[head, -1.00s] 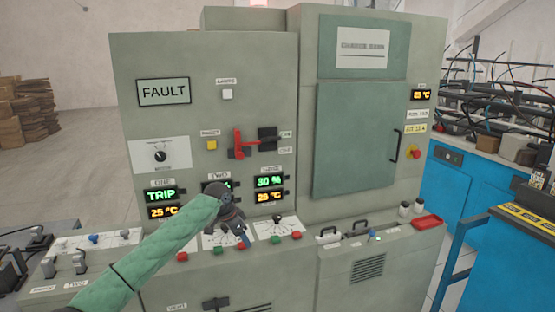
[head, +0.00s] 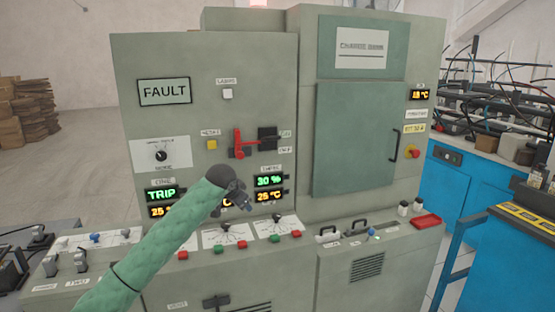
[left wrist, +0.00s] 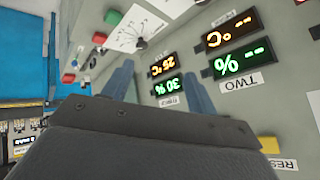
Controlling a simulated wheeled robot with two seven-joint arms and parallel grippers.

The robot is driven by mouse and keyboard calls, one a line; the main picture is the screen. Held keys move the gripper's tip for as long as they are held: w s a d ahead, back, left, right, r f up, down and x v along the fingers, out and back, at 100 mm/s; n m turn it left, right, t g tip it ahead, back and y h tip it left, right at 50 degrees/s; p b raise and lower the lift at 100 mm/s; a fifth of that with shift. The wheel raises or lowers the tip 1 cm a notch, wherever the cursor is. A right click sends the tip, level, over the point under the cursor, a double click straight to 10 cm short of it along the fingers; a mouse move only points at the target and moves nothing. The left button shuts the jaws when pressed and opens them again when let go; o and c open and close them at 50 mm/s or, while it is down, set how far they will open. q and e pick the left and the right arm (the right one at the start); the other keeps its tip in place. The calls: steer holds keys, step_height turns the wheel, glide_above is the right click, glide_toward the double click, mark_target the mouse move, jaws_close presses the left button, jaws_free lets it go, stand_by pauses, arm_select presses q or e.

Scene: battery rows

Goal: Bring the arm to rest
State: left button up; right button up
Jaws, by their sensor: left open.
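My left arm, in a green sleeve, comes in from the lower left in the head view. My left gripper (head: 246,200) is in front of the grey control cabinet (head: 320,100), at the height of the number displays, and hides most of the middle one. In the left wrist view my left gripper (left wrist: 158,85) shows two blue-grey fingers set apart with nothing between them. The 30 % display (left wrist: 168,87) lies beyond the gap. I cannot tell how far the fingertips are from the panel. My right gripper is not in view.
A red lever (head: 239,142) and a yellow button (head: 212,145) are above the gripper. The sloping desk with dial cards (head: 225,236) and red and green buttons lies below it. A FAULT sign (head: 164,91) shows upper left.

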arm_select(q)
steer(key=s+a+f+n+g+y, duration=0.1)
steer(key=s+a+f+n, duration=0.15)
steer(key=s+f, duration=1.4)
steer(key=s+a+f+n, duration=0.1)
steer(key=s+f+n, duration=0.2)
steer(key=s+f, duration=1.3)
steer(key=s+f+g, duration=0.2)
steer(key=s+f, duration=0.5)
steer(key=s, duration=0.3)
steer(key=s+f+g, duration=0.2)
steer(key=s+f, duration=0.5)
steer(key=s, duration=0.3)
steer(key=s+f+n+g, duration=0.1)
steer(key=s+f+g, duration=0.1)
steer(key=s+f, duration=0.5)
steer(key=s, duration=0.4)
steer(key=shift+w, duration=0.1)
steer(key=shift+d, duration=0.1)
